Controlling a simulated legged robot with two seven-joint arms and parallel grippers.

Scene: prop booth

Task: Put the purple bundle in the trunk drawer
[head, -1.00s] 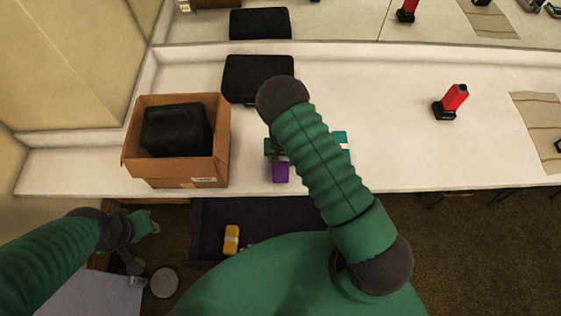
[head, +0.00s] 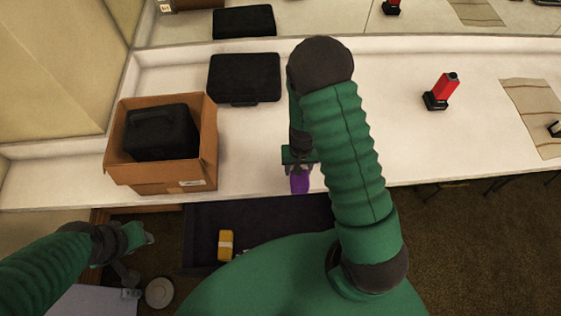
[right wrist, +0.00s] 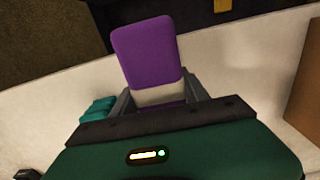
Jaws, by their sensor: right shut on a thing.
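The purple bundle (head: 300,183), with a pale band (right wrist: 158,93), is at the counter's front edge in the head view. It fills the middle of the right wrist view (right wrist: 145,52). My right gripper (head: 300,167) is shut on it, with a finger on each side of the band. The trunk drawer (head: 275,215) is open below the counter, dark inside, with a yellow bundle (head: 226,245) in it. My left gripper (head: 140,238) hangs left of the drawer; its jaws are too small to read.
A teal bundle (right wrist: 98,108) lies on the counter beside my right gripper. A cardboard box (head: 160,182) with a black case (head: 160,135) stands at left. Another black case (head: 244,78) lies behind. A red-and-black object (head: 441,92) stands on clear counter at right.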

